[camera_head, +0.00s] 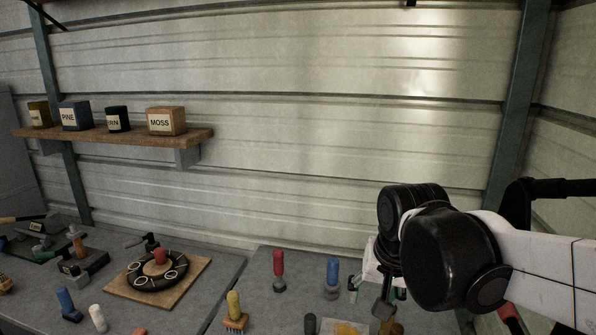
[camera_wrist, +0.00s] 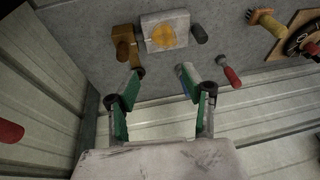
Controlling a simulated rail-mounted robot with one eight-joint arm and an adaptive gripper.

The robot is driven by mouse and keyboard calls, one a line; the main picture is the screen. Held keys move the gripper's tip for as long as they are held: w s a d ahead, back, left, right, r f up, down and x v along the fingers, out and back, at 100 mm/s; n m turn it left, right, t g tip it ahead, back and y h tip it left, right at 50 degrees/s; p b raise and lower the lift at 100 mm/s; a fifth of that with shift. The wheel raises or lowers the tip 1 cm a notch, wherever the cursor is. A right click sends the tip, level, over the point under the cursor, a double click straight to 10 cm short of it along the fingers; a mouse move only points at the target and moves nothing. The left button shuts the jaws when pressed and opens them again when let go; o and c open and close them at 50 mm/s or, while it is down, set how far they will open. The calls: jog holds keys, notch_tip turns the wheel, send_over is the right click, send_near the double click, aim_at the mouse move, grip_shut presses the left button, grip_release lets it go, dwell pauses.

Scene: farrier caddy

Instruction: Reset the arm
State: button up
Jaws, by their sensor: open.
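My gripper (camera_head: 386,300) is at the right of the head view, with my arm reaching in from the right edge. Its fingers point down near the bench. In the wrist view its two green-sided fingers (camera_wrist: 160,74) stand apart with nothing between the tips. Beyond the left finger is a brown block-like thing (camera_wrist: 124,44), and beyond the gap is a pale slab with an orange round mark (camera_wrist: 165,31). A bit of blue shows by the right finger, partly hidden.
On the bench stand a red-handled tool (camera_head: 279,270), a blue-handled tool (camera_head: 332,278) and a yellow-handled brush (camera_head: 235,308). A black ring (camera_head: 138,281) sits on a wooden board (camera_head: 200,270) at left. A wall shelf (camera_head: 110,135) holds several labelled boxes. Space above the bench centre is clear.

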jog(key=s+d+f+n+t, duration=0.1)
jog(key=s+d, duration=0.2)
jog(key=s, duration=0.2)
jog(key=s+d+f+n+t+b, duration=0.1)
jog(key=s+d+t, duration=0.1)
jog(key=s, duration=0.3)
jog(key=shift+s+d+f, duration=0.15)
jog(key=shift+s+d, duration=0.15)
jog(key=shift+d, duration=0.1)
dwell(1.0)
